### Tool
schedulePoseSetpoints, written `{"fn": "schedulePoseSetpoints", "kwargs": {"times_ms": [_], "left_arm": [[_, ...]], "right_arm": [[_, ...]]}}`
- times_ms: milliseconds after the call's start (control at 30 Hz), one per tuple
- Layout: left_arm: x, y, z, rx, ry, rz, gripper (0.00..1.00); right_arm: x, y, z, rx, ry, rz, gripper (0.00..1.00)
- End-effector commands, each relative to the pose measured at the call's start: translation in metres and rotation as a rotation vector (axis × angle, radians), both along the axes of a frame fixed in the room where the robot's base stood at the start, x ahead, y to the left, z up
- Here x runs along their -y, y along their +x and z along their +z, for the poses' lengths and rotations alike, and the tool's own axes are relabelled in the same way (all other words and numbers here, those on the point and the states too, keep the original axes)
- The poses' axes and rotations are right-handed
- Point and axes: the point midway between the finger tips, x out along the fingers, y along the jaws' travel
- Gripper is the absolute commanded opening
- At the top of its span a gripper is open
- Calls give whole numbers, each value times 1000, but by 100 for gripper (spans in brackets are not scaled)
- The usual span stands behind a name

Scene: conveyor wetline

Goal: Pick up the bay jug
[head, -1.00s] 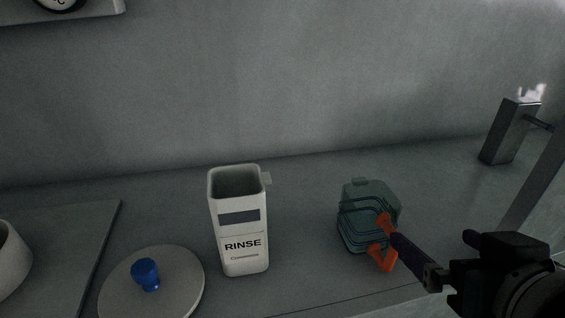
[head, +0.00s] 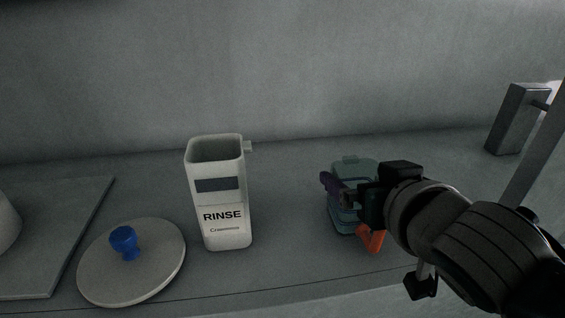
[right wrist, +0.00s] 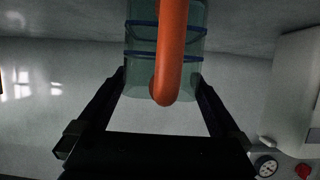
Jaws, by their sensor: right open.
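The jug (head: 342,220) is a translucent teal container with an orange handle (head: 372,239), standing on the grey counter. My right gripper (head: 340,190) is in front of it in the head view and hides much of its middle and the top of the handle. In the right wrist view, the jug (right wrist: 140,68) shows blue bands. Its orange handle (right wrist: 172,50) runs down between the two open fingers of my right gripper (right wrist: 160,84). I cannot tell whether the fingers touch it. My left gripper is not in view.
A white open-topped RINSE container (head: 222,222) stands left of the jug. Farther left are a round grey lid (head: 100,270) with a blue knob (head: 124,240) and a flat board (head: 60,225). A grey post (head: 513,118) stands at the right. Counter between container and jug is clear.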

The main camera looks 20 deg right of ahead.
Motion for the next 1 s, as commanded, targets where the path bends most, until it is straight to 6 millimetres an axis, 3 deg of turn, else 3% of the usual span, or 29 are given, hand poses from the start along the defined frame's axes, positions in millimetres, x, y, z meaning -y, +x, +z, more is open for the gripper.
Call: {"fn": "schedulePoseSetpoints", "kwargs": {"times_ms": [133, 367, 1000], "left_arm": [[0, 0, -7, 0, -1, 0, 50], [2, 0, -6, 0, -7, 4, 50], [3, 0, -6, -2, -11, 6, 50]], "right_arm": [[3, 14, -7, 0, 1, 1, 100], [3, 15, -6, -1, 3, 0, 100], [3, 14, -6, -1, 2, 1, 29]]}}
